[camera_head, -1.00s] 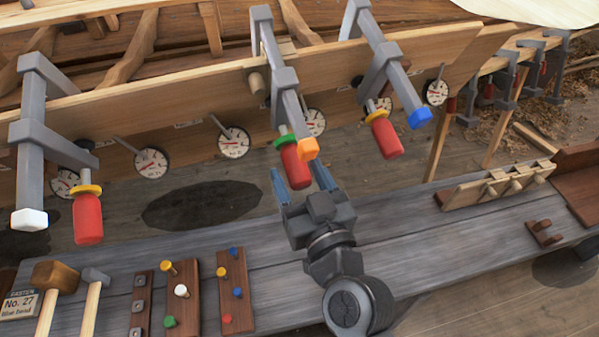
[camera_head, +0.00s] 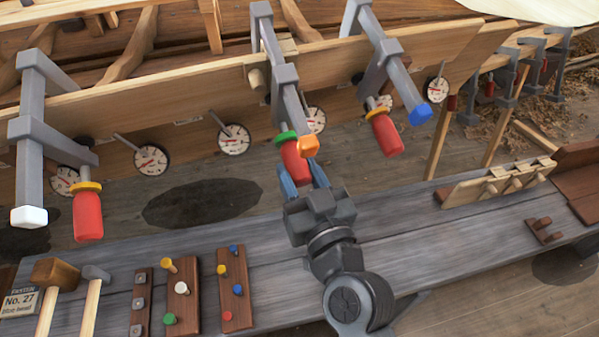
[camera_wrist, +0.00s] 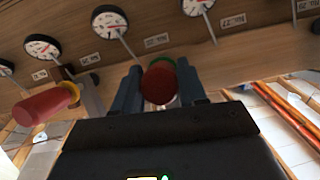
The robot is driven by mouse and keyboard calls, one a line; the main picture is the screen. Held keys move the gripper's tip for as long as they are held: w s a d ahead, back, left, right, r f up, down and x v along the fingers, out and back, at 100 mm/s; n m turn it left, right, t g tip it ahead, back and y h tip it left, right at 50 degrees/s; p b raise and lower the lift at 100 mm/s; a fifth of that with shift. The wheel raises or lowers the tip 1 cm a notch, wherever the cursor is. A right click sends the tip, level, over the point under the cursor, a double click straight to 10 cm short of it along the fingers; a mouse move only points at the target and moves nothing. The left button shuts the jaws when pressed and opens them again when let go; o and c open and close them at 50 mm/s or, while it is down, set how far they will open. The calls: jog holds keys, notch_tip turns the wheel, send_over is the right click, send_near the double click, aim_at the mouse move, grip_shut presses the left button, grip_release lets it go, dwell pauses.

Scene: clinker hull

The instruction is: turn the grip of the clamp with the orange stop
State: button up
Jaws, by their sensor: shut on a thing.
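The clamp with the orange stop (camera_head: 308,146) hangs on the plank in the middle of the head view, its grey bar (camera_head: 287,95) slanting down to the stop. Its red grip (camera_head: 294,166) with a green collar (camera_head: 286,138) hangs just left of the stop. My gripper (camera_head: 304,180) is shut on the red grip from below, blue fingers on either side. In the wrist view the grip's round red end (camera_wrist: 159,84) sits between the fingers. The lower part of the grip is partly hidden by the gripper.
A clamp with a white stop (camera_head: 30,217) is at left; one with a blue stop (camera_head: 420,114) is close at right. Several dial gauges (camera_head: 234,139) line the plank (camera_head: 190,85). The bench (camera_head: 400,235) below carries mallets, peg boards and a wooden rack (camera_head: 497,185).

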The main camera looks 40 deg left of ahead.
jog(key=shift+f, duration=0.1)
jog(key=shift+f+m+g+b, duration=0.1)
jog(key=shift+m+g+b, duration=0.25)
jog(key=shift+b, duration=0.65)
jog(key=m+g+y+b, duration=0.1)
jog(key=b, duration=0.3)
jog(key=shift+m+y, duration=0.3)
jog(key=shift+m, duration=0.05)
jog(key=m+g+y+b, duration=0.1)
jog(key=m+g+b, duration=0.1)
jog(key=b, duration=0.2)
jog(key=shift+m+y, duration=0.3)
jog(key=shift+m, duration=0.1)
jog(key=shift+r, duration=0.25)
jog(key=o, duration=1)
jog(key=shift+b+v, duration=0.45)
jog(key=shift+v, duration=3.5)
